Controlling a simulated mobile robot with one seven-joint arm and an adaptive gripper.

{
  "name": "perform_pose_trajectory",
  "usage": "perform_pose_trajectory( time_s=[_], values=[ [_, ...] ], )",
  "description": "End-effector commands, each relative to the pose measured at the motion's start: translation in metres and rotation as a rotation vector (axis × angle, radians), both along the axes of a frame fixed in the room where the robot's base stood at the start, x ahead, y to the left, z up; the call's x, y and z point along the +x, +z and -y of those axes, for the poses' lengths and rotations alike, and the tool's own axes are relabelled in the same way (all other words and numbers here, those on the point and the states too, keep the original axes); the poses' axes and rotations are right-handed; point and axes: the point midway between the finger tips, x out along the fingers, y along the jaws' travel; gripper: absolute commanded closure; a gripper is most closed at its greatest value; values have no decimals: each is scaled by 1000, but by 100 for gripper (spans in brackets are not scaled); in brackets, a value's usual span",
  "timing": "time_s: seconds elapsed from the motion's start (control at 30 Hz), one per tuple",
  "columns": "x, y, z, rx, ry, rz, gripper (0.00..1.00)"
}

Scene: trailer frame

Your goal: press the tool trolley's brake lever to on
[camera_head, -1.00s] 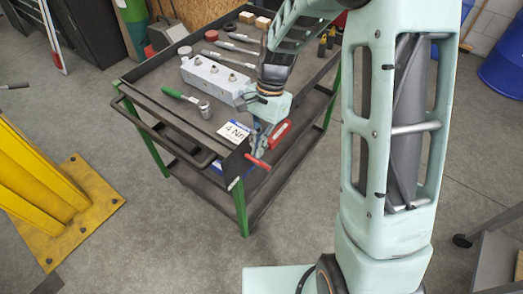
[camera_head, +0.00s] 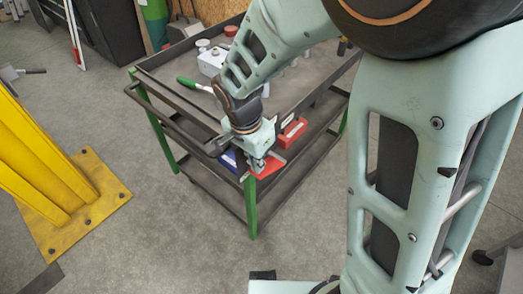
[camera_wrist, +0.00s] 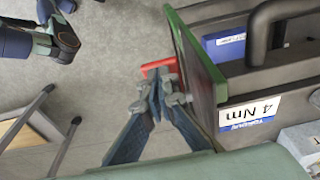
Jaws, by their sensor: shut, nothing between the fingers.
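The tool trolley (camera_head: 150,75) has a dark top and green legs. Its red brake lever (camera_head: 270,168) sticks out by the near corner, just behind the green leg. The lever also shows in the wrist view (camera_wrist: 158,66), beside the green corner post. My gripper (camera_head: 257,165) is at this corner, below the top's edge, fingers pointing down and shut with nothing between them. In the wrist view my fingertips (camera_wrist: 163,88) overlap the lever's near side. I cannot tell whether they touch it. My fingers hide part of the lever.
A red box (camera_head: 291,133) and a blue box (camera_head: 229,158) are on the trolley's lower shelf. A handle bar (camera_head: 165,115) runs along the front edge. A green-handled tool (camera_head: 193,84) lies on top. A yellow post base (camera_head: 95,195) stands left. Floor in front is clear.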

Motion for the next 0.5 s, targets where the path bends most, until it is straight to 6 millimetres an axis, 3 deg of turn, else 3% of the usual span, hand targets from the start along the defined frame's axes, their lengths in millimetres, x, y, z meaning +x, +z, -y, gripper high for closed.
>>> perform_pose_trajectory(
  time_s=[0.13, 0.5],
  values=[
    [-6, -12, -5, 0, 2, 0, 100],
    [-11, -20, -9, 0, 0, -1, 100]
  ],
)
